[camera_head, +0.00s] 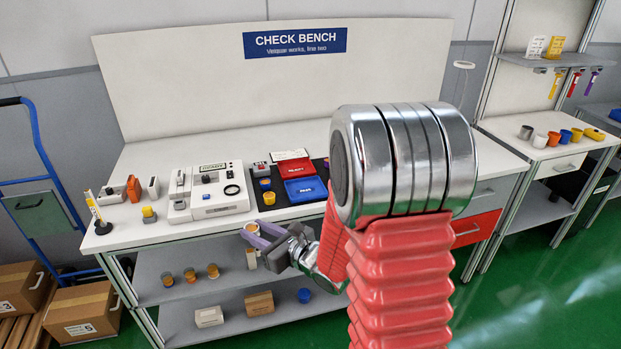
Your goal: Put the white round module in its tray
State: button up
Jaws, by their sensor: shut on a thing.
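My gripper (256,235), with purple fingers, is in front of the bench's front edge, above the lower shelves. It is shut on a small pale round piece (252,227) that shows between the fingertips. This looks like the white round module, but it is small and partly covered by the fingers. On the bench behind, a red tray (295,169) and a blue tray (305,190) lie on a black mat (262,215). I cannot tell which tray is the module's own.
Yellow-and-blue round pieces (265,184) stand left of the trays. A white test device (218,196) is further left. Several small cylinders (190,275) and boxes (259,303) stand on the shelves below. A side bench (545,150) with coloured cups is at right.

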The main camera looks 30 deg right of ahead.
aim_at(296, 169)
jog(key=u, duration=0.05)
jog(key=k, duration=0.25)
jog(key=u, duration=1.1)
jog(key=i, duration=1.4)
jog(key=z, duration=1.15)
